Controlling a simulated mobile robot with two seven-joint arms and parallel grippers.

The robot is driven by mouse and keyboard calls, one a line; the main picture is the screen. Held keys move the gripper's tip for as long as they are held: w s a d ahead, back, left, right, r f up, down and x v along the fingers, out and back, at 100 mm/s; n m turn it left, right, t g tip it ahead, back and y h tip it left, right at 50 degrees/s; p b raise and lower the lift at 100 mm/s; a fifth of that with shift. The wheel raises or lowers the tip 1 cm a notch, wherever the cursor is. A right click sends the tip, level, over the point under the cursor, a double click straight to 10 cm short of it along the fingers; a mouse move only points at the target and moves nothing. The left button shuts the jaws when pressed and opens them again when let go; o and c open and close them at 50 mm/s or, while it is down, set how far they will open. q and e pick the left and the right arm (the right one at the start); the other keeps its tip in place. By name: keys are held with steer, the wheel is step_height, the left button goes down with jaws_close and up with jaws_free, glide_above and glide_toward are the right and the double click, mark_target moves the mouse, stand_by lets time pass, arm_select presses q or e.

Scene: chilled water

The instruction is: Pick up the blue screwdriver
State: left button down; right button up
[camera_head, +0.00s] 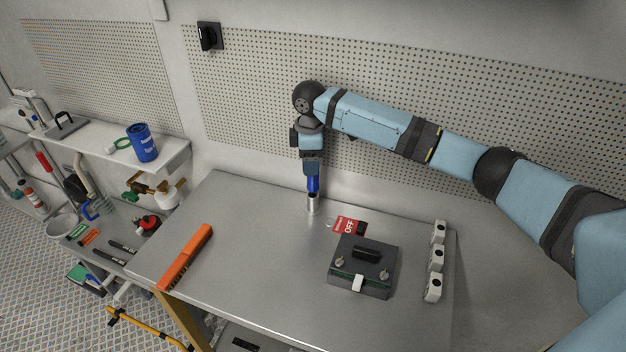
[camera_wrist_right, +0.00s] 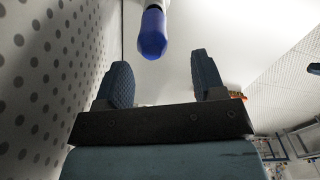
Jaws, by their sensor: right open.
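The blue screwdriver (camera_head: 314,185) stands upright with its handle up in a small silver metal cup (camera_head: 313,205) near the back edge of the steel table. Its shaft is hidden in the cup. My right gripper (camera_head: 312,173) points down from above, right at the top of the handle. In the right wrist view the rounded blue handle end (camera_wrist_right: 153,36) shows just beyond the two open fingers (camera_wrist_right: 161,72), roughly in line with the gap between them. I cannot tell whether the fingers overlap the handle. My left gripper is not in view.
A dark box with knobs (camera_head: 363,268) and a red OFF card (camera_head: 349,227) lie right of the cup. White socket blocks (camera_head: 436,260) line the right edge. An orange level (camera_head: 186,257) lies at left. A pegboard wall (camera_head: 420,130) rises close behind the gripper.

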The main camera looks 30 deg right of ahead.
mark_target(313, 189)
steer(key=f, duration=0.5)
steer(key=shift+w+d+f+p, duration=0.1)
steer(key=shift+w+d+p, duration=0.2)
steer(key=shift+c, duration=0.2)
jaws_close()
